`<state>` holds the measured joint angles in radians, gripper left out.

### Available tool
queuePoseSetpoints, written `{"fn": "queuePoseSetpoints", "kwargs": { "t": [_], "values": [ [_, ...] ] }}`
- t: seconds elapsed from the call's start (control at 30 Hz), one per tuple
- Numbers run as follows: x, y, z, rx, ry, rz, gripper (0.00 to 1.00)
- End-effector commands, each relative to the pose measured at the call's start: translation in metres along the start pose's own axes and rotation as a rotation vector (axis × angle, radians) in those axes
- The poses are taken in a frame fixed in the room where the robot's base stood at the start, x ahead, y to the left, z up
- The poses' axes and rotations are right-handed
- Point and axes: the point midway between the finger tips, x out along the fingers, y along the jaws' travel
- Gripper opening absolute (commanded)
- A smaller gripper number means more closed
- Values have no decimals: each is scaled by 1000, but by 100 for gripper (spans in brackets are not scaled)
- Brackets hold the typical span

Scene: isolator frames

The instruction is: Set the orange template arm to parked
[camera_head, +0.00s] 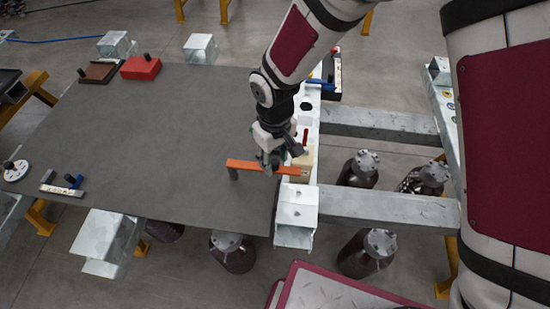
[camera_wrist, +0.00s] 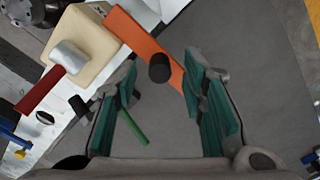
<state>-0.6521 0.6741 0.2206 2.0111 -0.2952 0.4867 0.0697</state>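The orange template arm (camera_head: 245,165) is a flat bar. It reaches left from the galvanised beam across the edge of the dark plate. In the wrist view the orange arm (camera_wrist: 143,42) runs diagonally from upper left to centre, with a black knob (camera_wrist: 159,68) standing on it. My gripper (camera_head: 270,160) is above the bar near its middle. In the wrist view my gripper (camera_wrist: 160,78) has its two teal-padded fingers apart, with the knob showing in the gap between their tips. I cannot tell whether the fingertips are level with the knob.
A beige block (camera_wrist: 84,48) with a grey cylinder and red handle (camera_wrist: 40,90) sits at the bar's beam end. A green rod (camera_wrist: 132,127) shows past the left finger. The dark plate (camera_head: 150,140) is largely clear; a red block (camera_head: 141,68) lies at its far edge.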

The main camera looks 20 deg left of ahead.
Motion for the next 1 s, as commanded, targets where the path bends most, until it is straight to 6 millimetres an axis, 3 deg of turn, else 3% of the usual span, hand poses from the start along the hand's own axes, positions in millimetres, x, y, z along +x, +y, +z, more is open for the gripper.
{"fn": "queuePoseSetpoints", "kwargs": {
  "t": [0.2, 0.47, 0.67, 1.0],
  "values": [
    [14, 0, 0, -2, 0, 0, 38],
    [15, 0, 0, -1, 1, 1, 38],
    [15, 0, 0, -1, 1, 0, 0],
    [15, -2, 1, 12, 0, 0, 0]
  ]
}}
